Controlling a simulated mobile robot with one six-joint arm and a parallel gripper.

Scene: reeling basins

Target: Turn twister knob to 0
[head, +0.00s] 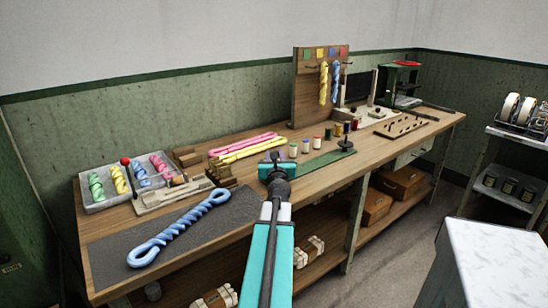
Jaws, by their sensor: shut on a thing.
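A long green base, which looks like the twister (318,161), lies along the front of the bench. A dark upright part (346,145) stands at its right end. My gripper (272,157) is at the base's left end, with its jaws shut on a small part there. This part is where the twister knob appears to be, but my gripper hides nearly all of it. I cannot read any scale or the knob's setting.
A blue twisted skein (178,230) lies on a dark mat at front left. A tray (90,205) of coloured skeins stands behind it. Pink and yellow skeins (245,147) and several thread spools (318,141) lie near my gripper. A pegboard (308,85) rises behind.

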